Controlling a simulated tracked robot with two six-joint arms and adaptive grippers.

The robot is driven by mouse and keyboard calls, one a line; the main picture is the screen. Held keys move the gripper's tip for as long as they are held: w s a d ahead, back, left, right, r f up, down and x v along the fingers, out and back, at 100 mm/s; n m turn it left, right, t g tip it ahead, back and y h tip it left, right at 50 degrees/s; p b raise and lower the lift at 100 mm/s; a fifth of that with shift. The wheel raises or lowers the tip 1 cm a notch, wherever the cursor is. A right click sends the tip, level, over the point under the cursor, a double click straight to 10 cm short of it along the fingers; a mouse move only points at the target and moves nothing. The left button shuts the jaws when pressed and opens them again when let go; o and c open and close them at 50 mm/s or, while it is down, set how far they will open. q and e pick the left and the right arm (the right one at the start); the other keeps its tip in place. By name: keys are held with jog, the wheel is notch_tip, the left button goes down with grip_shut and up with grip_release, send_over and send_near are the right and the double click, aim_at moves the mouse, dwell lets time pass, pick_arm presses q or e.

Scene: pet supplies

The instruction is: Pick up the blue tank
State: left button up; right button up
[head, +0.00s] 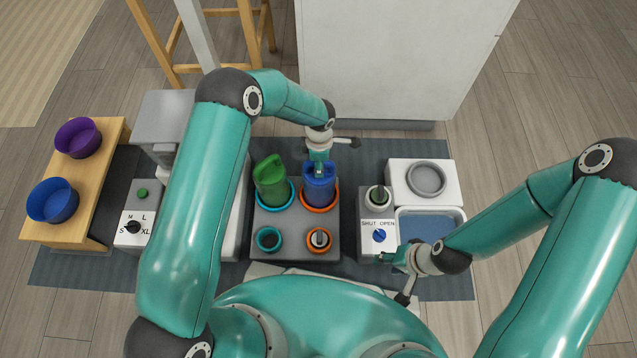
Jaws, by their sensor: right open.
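The blue tank (319,190) stands upright in an orange ring on the grey stand (295,222). My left gripper (319,158) is over the tank's top from behind, close to or touching it; its fingers are partly hidden and I cannot tell if they hold the tank. A green tank (271,182) stands just left of it in a teal ring. My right gripper (393,278) is open and empty, low by the front of the dispenser with the SHUT/OPEN dial (379,236).
A white unit with a round grey bowl (427,179) and a blue basin (430,226) stands right of the stand. Blue (53,202) and purple (78,138) bowls sit on a wooden table at left. A white cabinet (395,60) is behind.

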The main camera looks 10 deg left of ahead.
pick_arm(q)
grip_shut()
jog(key=shift+r, duration=0.2)
